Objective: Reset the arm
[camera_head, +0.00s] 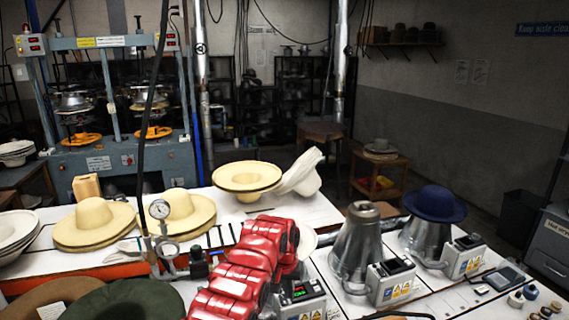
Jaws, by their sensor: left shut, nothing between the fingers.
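My left gripper (284,238) is at the end of the red arm at the bottom centre. It is shut and empty. The arm hides most of the left press station; its control box (300,297) with a lit display shows beside the arm, and a white curved edge (306,241) shows behind the gripper. A bare metal cone (361,243) stands right of the gripper, apart from it. A blue hat (434,203) sits on the metal cone (424,240) farther right. My right gripper is not in view.
Cream hats (94,223) lie on the white table at left. More cream hats (246,177) sit at its back, beside a white hat form (303,173). Dark hats (125,300) are at front left. A pressure gauge (160,209) stands near the arm. A blue press machine (115,110) stands behind.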

